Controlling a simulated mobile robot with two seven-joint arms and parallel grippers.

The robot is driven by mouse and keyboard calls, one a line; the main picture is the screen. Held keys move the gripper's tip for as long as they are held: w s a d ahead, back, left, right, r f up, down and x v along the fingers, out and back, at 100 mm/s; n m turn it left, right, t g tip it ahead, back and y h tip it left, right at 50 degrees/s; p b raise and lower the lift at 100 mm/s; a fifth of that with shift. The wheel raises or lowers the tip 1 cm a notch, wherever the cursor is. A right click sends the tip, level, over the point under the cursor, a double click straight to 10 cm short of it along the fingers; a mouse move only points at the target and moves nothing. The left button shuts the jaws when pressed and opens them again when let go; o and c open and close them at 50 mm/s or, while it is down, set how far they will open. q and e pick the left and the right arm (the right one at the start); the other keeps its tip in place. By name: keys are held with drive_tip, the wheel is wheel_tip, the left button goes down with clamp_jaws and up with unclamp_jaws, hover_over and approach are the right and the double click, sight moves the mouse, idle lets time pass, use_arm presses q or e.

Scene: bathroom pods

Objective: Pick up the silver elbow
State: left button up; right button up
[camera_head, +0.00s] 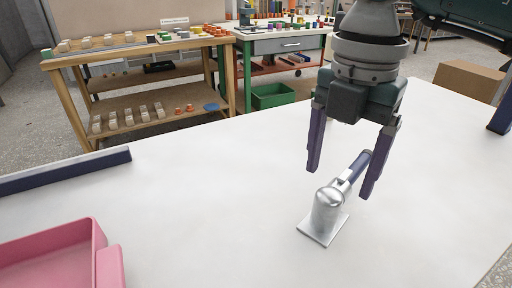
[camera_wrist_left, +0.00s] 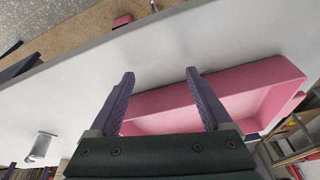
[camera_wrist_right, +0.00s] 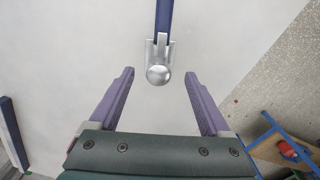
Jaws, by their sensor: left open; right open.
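The silver elbow (camera_head: 327,212) is shiny and rounded, with a flat square plate at its lower end, on the white table. My right gripper (camera_head: 340,183) is open above the elbow, pointing down. In the right wrist view the elbow (camera_wrist_right: 158,74) lies centred between and just beyond the fingertips, with no visible contact. My left gripper (camera_wrist_left: 160,73) is open and empty near the pink bin (camera_wrist_left: 262,80); it is outside the head view. A silver piece (camera_wrist_left: 40,146) shows at the left wrist view's left side.
The pink bin (camera_head: 58,256) stands at the table's front left. A dark blue edge strip (camera_head: 65,170) lies along the left. The table (camera_head: 210,190) between bin and elbow is clear. Wooden shelving (camera_head: 140,95) and a workbench (camera_head: 285,45) stand behind; a cardboard box (camera_head: 468,80) is at the right.

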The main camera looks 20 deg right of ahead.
sight(332, 191)
drive_tip(key=f, duration=0.5)
drive_tip(key=shift+s+a+f, duration=0.1)
drive_tip(key=shift+a+f, duration=0.15)
drive_tip(key=shift+a, duration=0.1)
clamp_jaws()
idle(0.3)
